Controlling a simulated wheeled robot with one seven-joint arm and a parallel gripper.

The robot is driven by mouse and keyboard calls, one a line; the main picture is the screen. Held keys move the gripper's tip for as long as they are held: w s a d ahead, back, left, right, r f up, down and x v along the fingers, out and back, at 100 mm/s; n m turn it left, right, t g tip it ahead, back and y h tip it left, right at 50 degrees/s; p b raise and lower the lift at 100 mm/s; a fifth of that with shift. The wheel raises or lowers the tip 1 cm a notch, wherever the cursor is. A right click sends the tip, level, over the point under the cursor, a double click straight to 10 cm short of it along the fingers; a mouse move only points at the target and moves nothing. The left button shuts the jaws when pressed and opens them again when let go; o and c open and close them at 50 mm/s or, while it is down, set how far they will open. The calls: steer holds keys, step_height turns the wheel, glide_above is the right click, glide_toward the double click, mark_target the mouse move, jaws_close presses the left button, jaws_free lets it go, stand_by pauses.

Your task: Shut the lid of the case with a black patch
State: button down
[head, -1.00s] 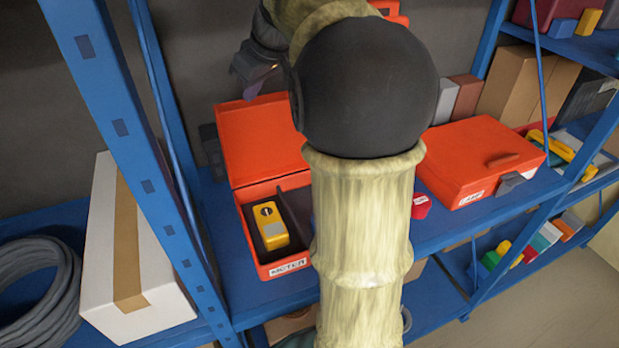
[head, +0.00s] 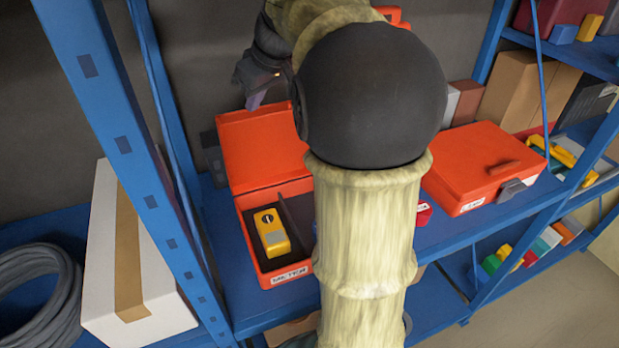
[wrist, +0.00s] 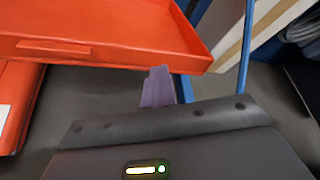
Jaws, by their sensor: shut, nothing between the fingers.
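An open orange case (head: 277,276) stands on the blue shelf, its raised lid (head: 262,152) leaning back. A yellow meter (head: 271,232) lies in its left compartment; my arm hides the right side. No black patch is clear on it. My gripper (head: 253,102) is shut and empty, above the raised lid's top edge. In the wrist view, the fingertips (wrist: 159,76) are close to the edge of an orange lid (wrist: 110,30); contact is unclear.
A blue upright (head: 135,160) stands left of the open case, with a white box (head: 155,270) and a coiled hose (head: 40,290) beyond. A red object (head: 423,213) lies between the cases. Cardboard boxes (head: 520,92) stand at the back right.

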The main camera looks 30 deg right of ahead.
steer(key=shift+w+r+p, duration=0.1)
steer(key=shift+r+p, duration=0.2)
steer(key=shift+r, duration=0.25)
steer(key=shift+r+p, duration=0.6)
steer(key=shift+r, duration=0.35)
steer(key=w+p, duration=0.1)
steer(key=w, duration=0.2)
steer(key=w+p, duration=0.1)
steer(key=w, duration=0.1)
steer(key=shift+d+p, duration=0.35)
steer(key=shift+s, duration=0.1)
